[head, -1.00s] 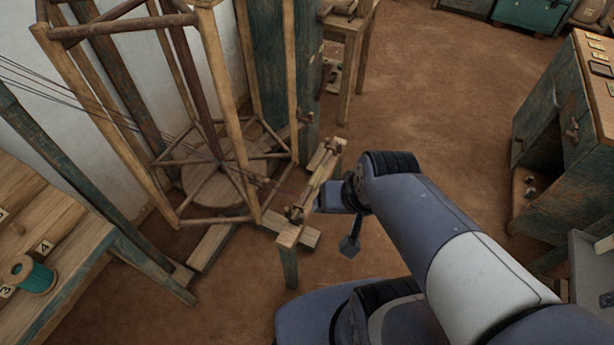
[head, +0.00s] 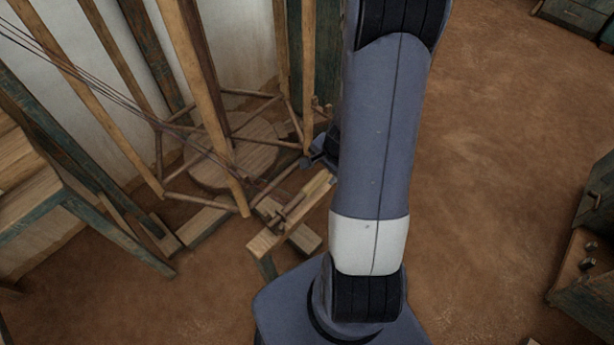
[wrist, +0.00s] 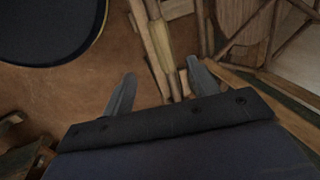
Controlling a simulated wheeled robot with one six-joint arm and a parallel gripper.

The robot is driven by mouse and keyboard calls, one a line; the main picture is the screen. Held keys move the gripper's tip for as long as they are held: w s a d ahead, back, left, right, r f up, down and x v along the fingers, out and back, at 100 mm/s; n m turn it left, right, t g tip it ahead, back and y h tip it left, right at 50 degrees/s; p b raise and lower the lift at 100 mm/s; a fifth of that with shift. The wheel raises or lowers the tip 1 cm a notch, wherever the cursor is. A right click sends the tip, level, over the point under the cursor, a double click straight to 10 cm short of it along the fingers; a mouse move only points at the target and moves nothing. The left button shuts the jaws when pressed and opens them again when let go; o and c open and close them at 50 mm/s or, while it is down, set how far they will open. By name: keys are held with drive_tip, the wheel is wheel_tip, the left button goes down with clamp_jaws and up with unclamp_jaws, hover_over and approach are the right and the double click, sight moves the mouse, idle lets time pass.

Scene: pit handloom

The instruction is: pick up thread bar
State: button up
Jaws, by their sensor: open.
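The thread bar (wrist: 160,42) appears to be the slim wooden rod with a pale yellowish section at the top middle of the wrist view. It lies along a wooden stand (head: 262,243), which stands beside the large wooden reel in the head view. My gripper (wrist: 160,86) is open, with its two grey fingers spread. In the wrist view the rod runs down between the fingers, and nothing is clamped. I cannot tell the height of the fingers above it. In the head view my arm hides most of the gripper (head: 315,160).
The tall wooden reel (head: 181,65) with threads stands left of the stand, close to my gripper. A wooden bench (head: 30,200) is at far left. A cabinet (head: 590,215) is at right. Brown floor (head: 500,150) lies open between my arm and the cabinet.

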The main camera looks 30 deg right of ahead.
drive_tip(key=b, duration=0.3)
hover_over(316, 181)
drive_tip(key=s, duration=0.2)
wheel_tip(316, 181, down, 6)
drive_tip(key=shift+w+d+b+x, duration=0.15)
drive_tip(key=shift+b+x, duration=0.25)
drive_tip(key=shift+x, duration=1)
drive_tip(key=shift+w+d+b+x, duration=0.1)
drive_tip(key=shift+b+x, duration=0.25)
drive_tip(key=shift+x, duration=1.1)
drive_tip(key=shift+r, duration=0.1)
drive_tip(key=c, duration=1.2)
